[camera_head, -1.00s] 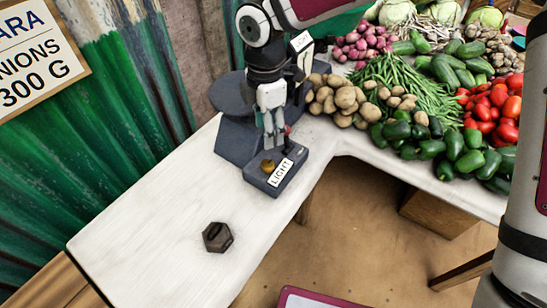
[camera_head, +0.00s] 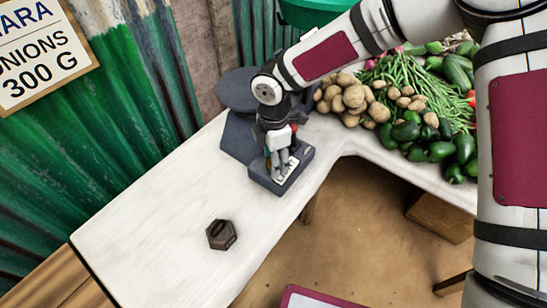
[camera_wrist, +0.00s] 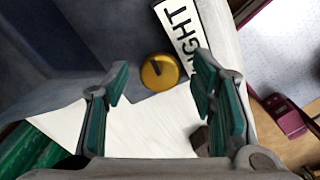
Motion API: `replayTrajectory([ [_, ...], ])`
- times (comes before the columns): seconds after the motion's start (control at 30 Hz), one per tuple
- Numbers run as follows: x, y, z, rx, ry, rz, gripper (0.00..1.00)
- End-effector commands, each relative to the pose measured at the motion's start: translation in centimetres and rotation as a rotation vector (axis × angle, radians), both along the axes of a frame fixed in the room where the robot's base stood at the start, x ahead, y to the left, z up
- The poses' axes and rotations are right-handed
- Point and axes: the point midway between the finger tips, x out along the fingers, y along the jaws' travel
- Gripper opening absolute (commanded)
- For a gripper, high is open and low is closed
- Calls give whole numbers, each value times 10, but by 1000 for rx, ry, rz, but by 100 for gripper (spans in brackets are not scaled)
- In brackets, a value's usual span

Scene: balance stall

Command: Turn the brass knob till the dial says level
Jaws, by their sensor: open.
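The brass knob (camera_wrist: 160,72) sits on the dark blue-grey base of the balance (camera_head: 238,137). It is round, with a dark mark on its top. Beside it is a white label (camera_wrist: 183,38) whose visible letters read "IGHT"; it also shows, partly covered, in the head view (camera_head: 289,171). My gripper (camera_head: 279,163) is over the front of the balance and hides the knob in the head view. In the wrist view my gripper (camera_wrist: 160,85) is open, with its green-padded fingers apart and the knob between and beyond them. No contact with the knob shows.
A dark hexagonal weight (camera_head: 221,235) lies on the white counter (camera_head: 150,240), which is otherwise clear at the front left. Potatoes (camera_head: 352,98), beans (camera_head: 405,75) and green peppers (camera_head: 440,150) are heaped right of the balance. A corrugated green wall stands behind.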

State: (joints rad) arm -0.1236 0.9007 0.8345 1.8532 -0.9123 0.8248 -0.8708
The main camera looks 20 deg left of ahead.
Motion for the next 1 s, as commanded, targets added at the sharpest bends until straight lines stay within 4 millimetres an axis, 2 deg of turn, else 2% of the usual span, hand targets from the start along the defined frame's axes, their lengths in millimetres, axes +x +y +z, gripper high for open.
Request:
replayTrajectory([
  [0.1, 0, 0, 0, 0, 0, 0, 51],
  [0.3, 0, 0, 0, 0, 0, 0, 6],
  [0.33, 0, 0, 0, 0, 0, 0, 3],
  [0.67, 0, 0, 0, 0, 0, -35, 3],
  [1.0, 0, 0, 0, -1, -3, -249, 3],
])
